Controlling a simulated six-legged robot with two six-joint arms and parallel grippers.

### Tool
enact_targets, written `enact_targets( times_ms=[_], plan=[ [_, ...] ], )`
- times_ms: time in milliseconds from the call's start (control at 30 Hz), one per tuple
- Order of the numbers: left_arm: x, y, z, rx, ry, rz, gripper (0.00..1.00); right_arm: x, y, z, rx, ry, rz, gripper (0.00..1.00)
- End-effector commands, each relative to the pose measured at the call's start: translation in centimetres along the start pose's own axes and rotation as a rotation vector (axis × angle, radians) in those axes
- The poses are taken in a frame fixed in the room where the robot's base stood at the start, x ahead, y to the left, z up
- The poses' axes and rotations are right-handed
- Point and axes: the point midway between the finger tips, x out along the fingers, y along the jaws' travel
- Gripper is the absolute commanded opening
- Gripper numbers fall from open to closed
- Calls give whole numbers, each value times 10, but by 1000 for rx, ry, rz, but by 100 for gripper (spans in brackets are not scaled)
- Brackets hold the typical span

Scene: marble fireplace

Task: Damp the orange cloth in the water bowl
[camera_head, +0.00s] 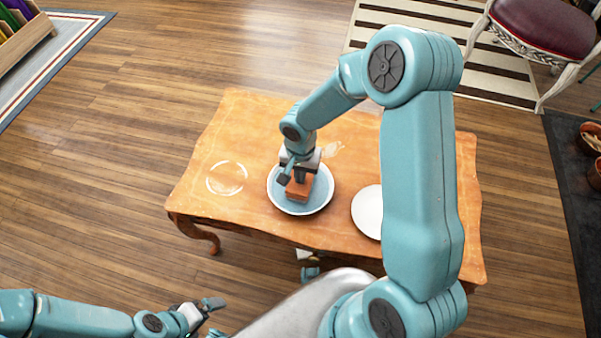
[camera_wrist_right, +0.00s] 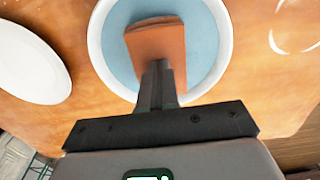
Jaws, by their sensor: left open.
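The orange cloth (camera_head: 298,190) is a small folded block in the water bowl (camera_head: 291,207), a white-rimmed bowl with blue water on the wooden table. My right gripper (camera_head: 297,178) reaches down over the bowl and is shut on the cloth. In the right wrist view, the fingers (camera_wrist_right: 157,80) pinch the near end of the cloth (camera_wrist_right: 155,42), which lies inside the rim of the bowl (camera_wrist_right: 97,50). The cloth's underside is hidden, so its depth in the water cannot be told. My left gripper (camera_head: 209,309) is open and empty at the lower left, away from the table.
A white plate (camera_head: 367,210) lies right of the bowl, partly behind my right arm; it also shows in the right wrist view (camera_wrist_right: 30,60). A pale ring mark (camera_head: 226,178) is left of the bowl, and a smaller pale patch (camera_head: 334,149) behind it. The table (camera_head: 240,125) is otherwise mostly clear.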

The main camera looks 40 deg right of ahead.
Motion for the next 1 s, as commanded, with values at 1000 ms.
enact_targets(
  times_ms=[1000],
  plan=[
    [-24,9,0,0,0,0,100,-47,0,0,1,1,-2,0]
  ],
)
